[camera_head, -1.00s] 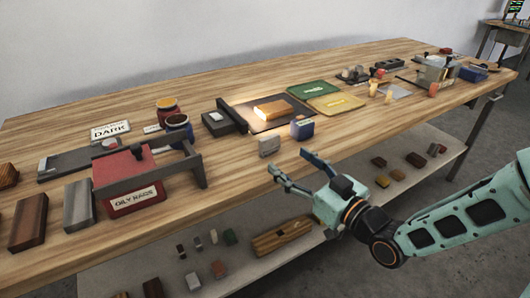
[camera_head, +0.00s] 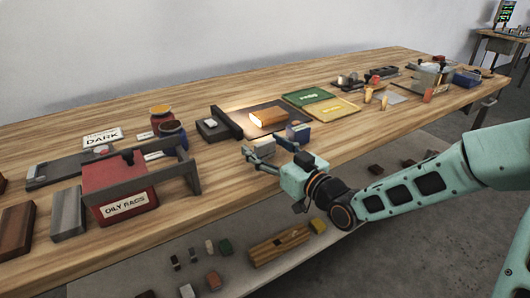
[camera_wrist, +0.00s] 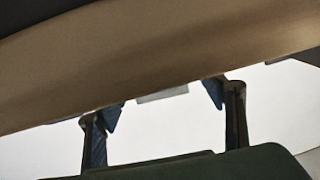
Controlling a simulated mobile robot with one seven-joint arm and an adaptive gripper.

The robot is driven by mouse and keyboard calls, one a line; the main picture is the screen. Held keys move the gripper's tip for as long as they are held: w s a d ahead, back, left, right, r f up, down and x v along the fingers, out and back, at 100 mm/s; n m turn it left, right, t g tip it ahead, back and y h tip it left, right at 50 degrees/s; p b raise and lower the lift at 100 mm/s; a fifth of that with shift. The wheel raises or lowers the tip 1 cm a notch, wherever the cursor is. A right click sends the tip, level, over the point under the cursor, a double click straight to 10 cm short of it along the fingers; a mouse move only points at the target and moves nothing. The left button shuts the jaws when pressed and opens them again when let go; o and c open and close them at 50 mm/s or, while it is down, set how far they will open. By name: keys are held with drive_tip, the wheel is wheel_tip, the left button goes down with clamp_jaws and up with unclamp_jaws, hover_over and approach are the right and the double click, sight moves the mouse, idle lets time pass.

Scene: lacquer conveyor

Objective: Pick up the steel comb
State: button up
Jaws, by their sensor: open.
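A small grey metallic piece (camera_head: 265,147), which looks like the steel comb, stands near the front edge of the bench, left of a small blue box (camera_head: 299,134). Its teeth are too small to make out. My gripper (camera_head: 254,156) is open at the bench's front edge, its fingers pointing at the grey piece and partly hiding it. In the wrist view, my two fingertips (camera_wrist: 165,105) are wide apart with nothing held. A pale grey edge (camera_wrist: 162,94) shows between them, probably the same piece.
A red oily rags box (camera_head: 120,190) and a grey bar frame stand left on the bench (camera_head: 225,185). A dark mat with a lit brown block (camera_head: 268,118) lies behind the grey piece. Green and yellow panels (camera_head: 335,108) lie right. A lower shelf holds several small blocks.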

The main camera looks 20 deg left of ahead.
drive_tip(key=shift+c, duration=0.2)
drive_tip(key=c, duration=1.3)
drive_tip(key=shift+c, duration=0.2)
drive_tip(key=shift+r, duration=0.1)
